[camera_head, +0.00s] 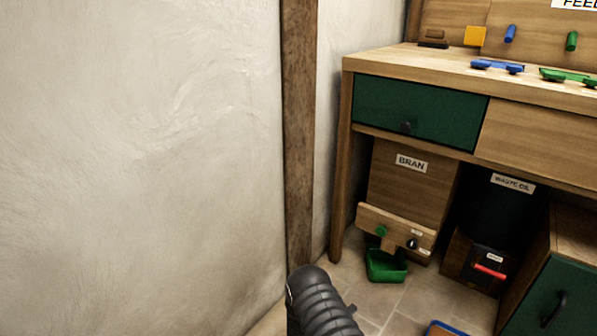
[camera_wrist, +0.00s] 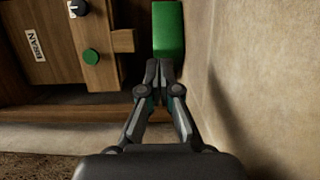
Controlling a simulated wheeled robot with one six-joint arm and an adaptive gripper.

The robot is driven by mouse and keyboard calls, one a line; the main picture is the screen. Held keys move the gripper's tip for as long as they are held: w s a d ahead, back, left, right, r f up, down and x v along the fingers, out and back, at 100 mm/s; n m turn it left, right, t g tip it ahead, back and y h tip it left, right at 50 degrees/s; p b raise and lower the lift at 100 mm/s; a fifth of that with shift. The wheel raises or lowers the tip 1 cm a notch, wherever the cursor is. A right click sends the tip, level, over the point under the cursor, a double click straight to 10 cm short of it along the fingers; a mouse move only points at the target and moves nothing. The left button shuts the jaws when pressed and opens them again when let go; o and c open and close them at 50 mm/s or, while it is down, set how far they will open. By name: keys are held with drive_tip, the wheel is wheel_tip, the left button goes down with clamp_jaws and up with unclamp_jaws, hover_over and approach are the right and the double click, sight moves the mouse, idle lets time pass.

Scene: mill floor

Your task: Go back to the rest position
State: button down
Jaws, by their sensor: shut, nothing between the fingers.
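My gripper (camera_wrist: 160,72) shows in the wrist view with its two fingers together and nothing between them. Its fingertips point toward a green tray (camera_wrist: 168,32); whether they touch it I cannot tell. The tray also shows in the head view (camera_head: 387,266), on the floor below the bran box. A dark ribbed part of my arm rises at the bottom of the head view, and the gripper itself is not visible there.
The bran box (camera_head: 410,183) has a panel with a green knob (camera_wrist: 90,57) and a dark knob (camera_wrist: 78,8). A wooden bench (camera_head: 362,63) with a green drawer (camera_head: 420,108) stands above. A plaster wall (camera_head: 140,160) is close on the left. A dark waste oil container (camera_head: 500,218) stands right.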

drive_tip(key=w+a+r+m+y+p, duration=0.1)
drive_tip(key=w+a+r+y, duration=0.2)
drive_tip(key=r, duration=0.5)
drive_tip(key=w+a+r+m+t+y+p, duration=0.1)
drive_tip(key=w+r+y, duration=0.1)
drive_tip(key=w+r, duration=0.45)
drive_tip(key=w+a+r+m+y+p, duration=0.1)
drive_tip(key=w+r+y, duration=0.2)
drive_tip(key=r, duration=0.6)
drive_tip(key=s+a+r+m+y+p, duration=0.1)
drive_tip(key=s+a+r+y, duration=0.15)
drive_tip(key=r, duration=0.85)
drive_tip(key=s+a+r+y+p, duration=0.1)
drive_tip(key=s+a+r+y, duration=0.15)
drive_tip(key=r, duration=0.95)
drive_tip(key=s+d+r+g+y+p, duration=0.1)
drive_tip(key=s+r+y, duration=0.1)
drive_tip(key=s+r, duration=0.6)
drive_tip(key=s+d+r+g+y+p, duration=0.1)
drive_tip(key=s+r+g, duration=0.1)
drive_tip(key=s+r, duration=0.6)
drive_tip(key=s+d+m+g+p, duration=0.1)
drive_tip(key=s+d, duration=0.1)
drive_tip(key=s, duration=1.1)
drive_tip(key=s+d+m+g+h+p, duration=0.1)
drive_tip(key=s+d+m+g, duration=0.1)
drive_tip(key=s, duration=1.2)
drive_tip(key=shift+s+d+h+p, duration=0.2)
drive_tip(key=shift+d+h+p, duration=0.1)
drive_tip(key=shift+d, duration=0.55)
